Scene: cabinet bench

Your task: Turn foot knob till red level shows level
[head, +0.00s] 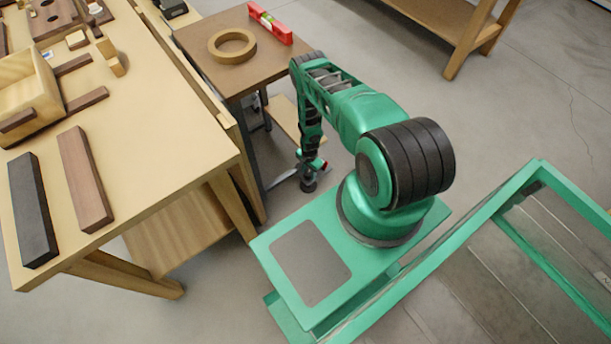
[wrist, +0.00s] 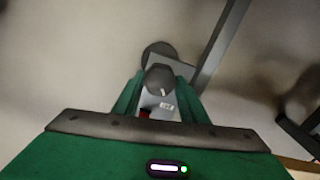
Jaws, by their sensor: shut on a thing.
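The red level (head: 270,24) lies on the brown top of a small table (head: 205,72) at the back. Its pale green vial is too small for me to read the bubble. My gripper (head: 311,168) points down low beside that table's legs. In the wrist view my gripper (wrist: 159,88) has its green fingers on both sides of the dark foot knob (wrist: 159,77), shut on it. A wider round dark foot sits behind the knob, by a grey metal bar. The knob also shows small in the head view (head: 309,185), under my gripper.
A tan ring (head: 232,45) lies on the small table near the level. A long workbench (head: 150,150) with wooden blocks and bars stands close at left. Another bench (head: 455,25) is at the top right. The floor between is clear.

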